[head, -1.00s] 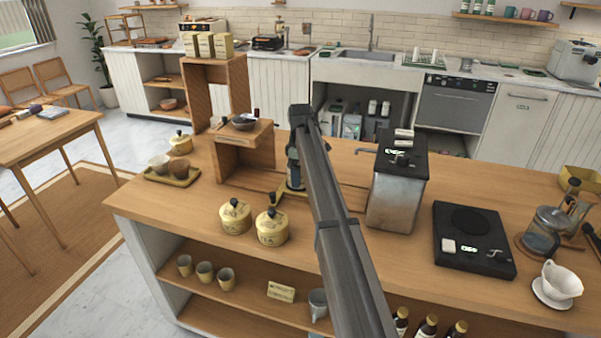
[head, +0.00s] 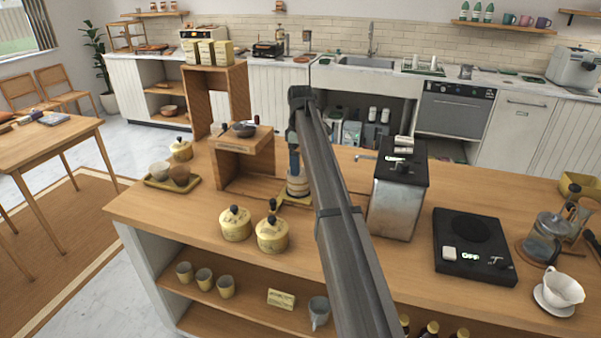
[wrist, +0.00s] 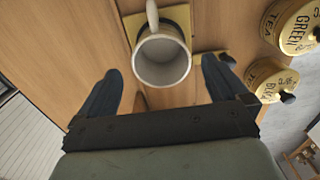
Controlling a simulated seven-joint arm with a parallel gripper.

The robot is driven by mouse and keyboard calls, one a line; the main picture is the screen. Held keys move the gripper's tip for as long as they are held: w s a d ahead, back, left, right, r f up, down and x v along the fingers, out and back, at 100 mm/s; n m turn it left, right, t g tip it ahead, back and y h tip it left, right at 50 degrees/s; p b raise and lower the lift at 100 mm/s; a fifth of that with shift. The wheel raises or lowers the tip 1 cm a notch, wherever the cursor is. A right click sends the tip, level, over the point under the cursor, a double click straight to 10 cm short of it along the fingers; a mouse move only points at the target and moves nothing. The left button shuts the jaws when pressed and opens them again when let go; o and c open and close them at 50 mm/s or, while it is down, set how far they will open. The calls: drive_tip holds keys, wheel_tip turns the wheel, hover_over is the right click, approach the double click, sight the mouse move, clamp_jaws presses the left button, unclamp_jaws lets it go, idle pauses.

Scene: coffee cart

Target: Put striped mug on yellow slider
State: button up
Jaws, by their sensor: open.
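The striped mug (head: 298,186) stands upright on the yellow slider (head: 284,202) on the wooden counter, partly hidden by my arm in the head view. In the wrist view I look down into the empty pale mug (wrist: 163,62), with its handle toward the top of the picture. Yellow edges of the slider (wrist: 180,13) show beside and behind it. My gripper (head: 294,170) is open above the mug. In the wrist view its two dark fingers (wrist: 160,85) are spread apart, one on each side of the mug, without touching it.
Two yellow tea canisters (head: 254,228) stand in front of the slider. A wooden stand (head: 243,162) is to the left and a metal machine (head: 397,195) to the right. A black hot plate (head: 473,245) lies farther right.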

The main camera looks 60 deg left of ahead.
drive_tip(key=shift+r, duration=2.25)
